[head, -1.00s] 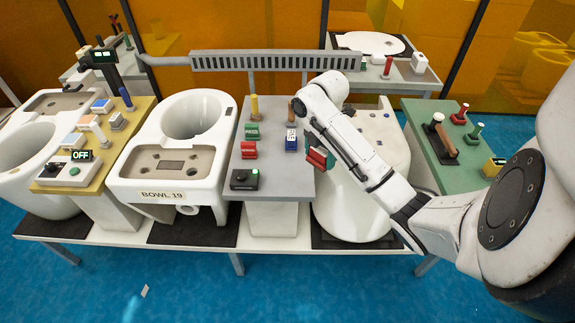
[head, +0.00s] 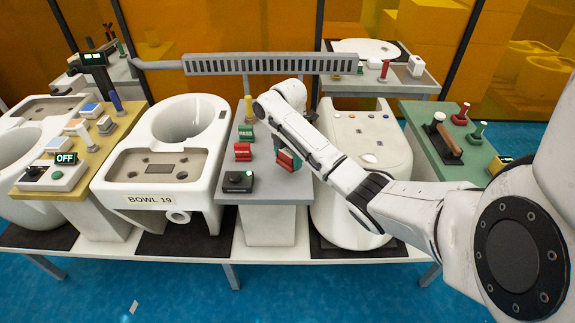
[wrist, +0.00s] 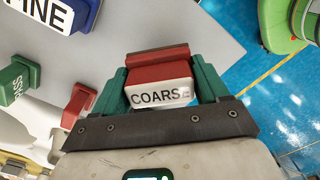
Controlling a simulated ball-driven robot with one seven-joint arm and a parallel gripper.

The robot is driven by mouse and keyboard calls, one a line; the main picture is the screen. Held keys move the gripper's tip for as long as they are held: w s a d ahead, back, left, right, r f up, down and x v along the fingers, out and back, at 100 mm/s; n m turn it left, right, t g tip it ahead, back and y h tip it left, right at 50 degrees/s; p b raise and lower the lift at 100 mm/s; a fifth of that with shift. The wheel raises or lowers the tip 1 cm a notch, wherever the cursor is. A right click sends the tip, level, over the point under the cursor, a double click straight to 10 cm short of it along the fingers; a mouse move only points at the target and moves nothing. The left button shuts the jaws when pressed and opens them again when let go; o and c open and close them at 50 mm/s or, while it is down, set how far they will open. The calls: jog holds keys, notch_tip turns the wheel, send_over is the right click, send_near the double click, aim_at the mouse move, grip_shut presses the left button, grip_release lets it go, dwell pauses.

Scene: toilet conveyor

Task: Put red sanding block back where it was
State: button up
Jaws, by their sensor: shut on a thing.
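My gripper (wrist: 158,95) is shut on the red sanding block (wrist: 158,68), which has a white lower part lettered COARSE. Its green fingers grip the block from both sides. In the head view, my gripper (head: 288,160) is over the right part of the grey stand (head: 270,190), its hold partly hidden by my arm. The wrist view shows the grey top beyond the block; I cannot tell whether the block touches it. A blue block lettered FINE (wrist: 45,14) is on the same stand, mostly hidden by my arm in the head view.
On the grey stand are a green PASS piece (head: 246,133), a red piece (head: 243,152) and a dark box with a green button (head: 238,181). BOWL 19 (head: 150,190) stands left; another white ceramic piece (head: 365,140) stands right. The front right of the stand looks clear.

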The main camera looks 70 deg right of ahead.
aim_at(288, 165)
jog(key=shift+w+f+p, duration=0.15)
jog(key=shift+f+p, duration=0.25)
jog(key=shift+f, duration=1.4)
jog(key=shift+f, duration=0.1)
jog(key=o, duration=1.2)
notch_tip(288, 165, up, 12)
jog(key=shift+r+p, duration=0.15)
jog(key=shift+p, duration=0.35)
